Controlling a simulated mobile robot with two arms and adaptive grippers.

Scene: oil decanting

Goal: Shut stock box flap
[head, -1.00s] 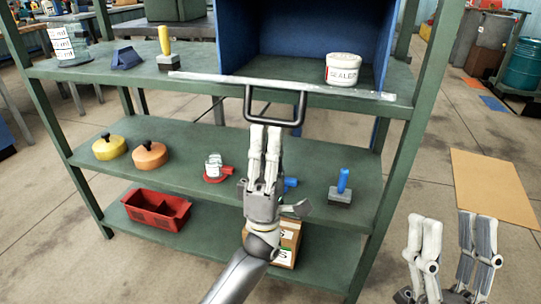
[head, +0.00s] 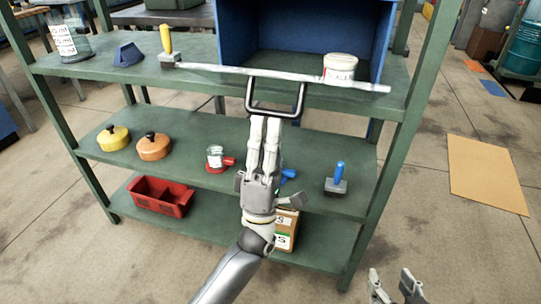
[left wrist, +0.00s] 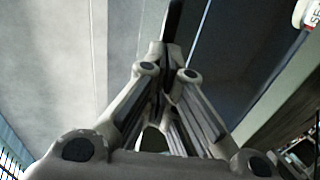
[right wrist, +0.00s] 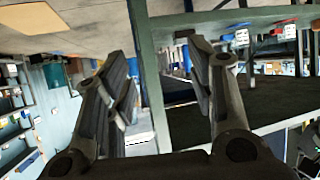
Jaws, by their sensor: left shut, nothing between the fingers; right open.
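The blue stock box (head: 300,38) stands on the top shelf with its front open. Its flap (head: 230,69) shows nearly edge-on as a pale strip along the shelf front. A dark U-shaped handle (head: 249,98) sticks out from the strip. My left gripper (head: 265,119) is shut and empty, its fingertips at the handle's lower bar; I cannot tell whether they touch. The left wrist view shows its closed fingers (left wrist: 165,62). My right gripper (head: 394,280) is open and empty, low at the right and away from the box; its spread fingers also show in the right wrist view (right wrist: 160,75).
A white tub (head: 340,68) stands at the box opening, behind the strip. A yellow-handled tool (head: 166,40) is by the strip's left end. The green rack (head: 225,139) holds pots, a jar and a blue-handled tool (head: 338,175) below.

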